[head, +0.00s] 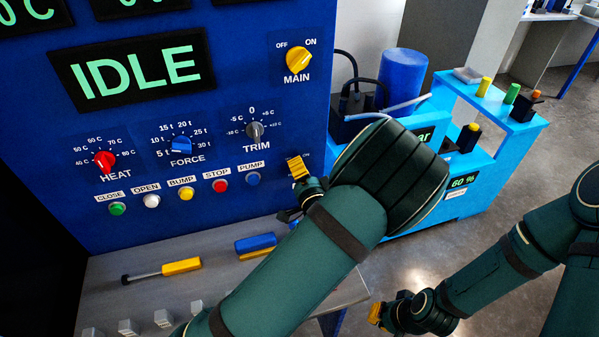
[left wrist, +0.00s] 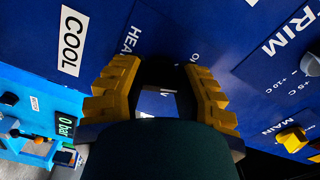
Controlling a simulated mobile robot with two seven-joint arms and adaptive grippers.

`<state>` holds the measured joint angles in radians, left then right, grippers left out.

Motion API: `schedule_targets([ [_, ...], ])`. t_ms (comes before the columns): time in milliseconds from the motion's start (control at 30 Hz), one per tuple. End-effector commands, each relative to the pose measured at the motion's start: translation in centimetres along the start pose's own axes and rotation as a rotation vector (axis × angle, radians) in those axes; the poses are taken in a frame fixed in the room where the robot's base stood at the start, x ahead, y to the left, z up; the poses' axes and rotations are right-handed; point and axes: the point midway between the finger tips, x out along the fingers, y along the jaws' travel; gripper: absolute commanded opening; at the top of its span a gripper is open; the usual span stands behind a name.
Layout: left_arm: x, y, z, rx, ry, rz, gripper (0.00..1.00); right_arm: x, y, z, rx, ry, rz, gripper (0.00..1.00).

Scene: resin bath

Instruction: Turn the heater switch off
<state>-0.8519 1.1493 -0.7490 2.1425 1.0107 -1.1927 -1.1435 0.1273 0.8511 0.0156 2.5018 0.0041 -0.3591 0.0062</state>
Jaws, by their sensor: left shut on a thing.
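My left gripper (head: 301,172) is at the right lower part of the blue control panel (head: 270,120), under the TRIM and MAIN knobs. In the left wrist view its two yellow ribbed fingers (left wrist: 160,70) stand on either side of a dark part at the panel, between the partly covered labels "HEA..." and "O...". It is shut on this part, which appears to be the heater switch. The switch's position is hidden by the gripper; an "ON" label shows beside the finger in the head view. My right gripper (head: 378,313) is low, away from the panel; its jaw opening is unclear.
A red HEAT knob (head: 105,161), blue FORCE knob (head: 181,145), grey TRIM knob (head: 255,132) and yellow MAIN knob (head: 298,61) are nearby. Several push buttons sit below. A yellow-handled tool (head: 181,266) lies on the grey shelf. A light-blue unit (head: 480,170) stands right.

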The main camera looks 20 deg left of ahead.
Motion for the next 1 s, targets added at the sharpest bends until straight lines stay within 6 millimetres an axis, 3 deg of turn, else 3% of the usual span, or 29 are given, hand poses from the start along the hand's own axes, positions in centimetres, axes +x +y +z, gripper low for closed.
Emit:
schedule_targets([
  [500,0.1,0.0,0.1,-0.362,-0.001,-0.005,0.0,1.7,0.6,0.8,-0.005,-0.016,-0.002,0.0],
  [1000,0.1,-0.1,0.0,-0.442,0.0,-0.004,0.0,2.0,0.7,0.9,-0.006,-0.02,-0.002,0.0],
])
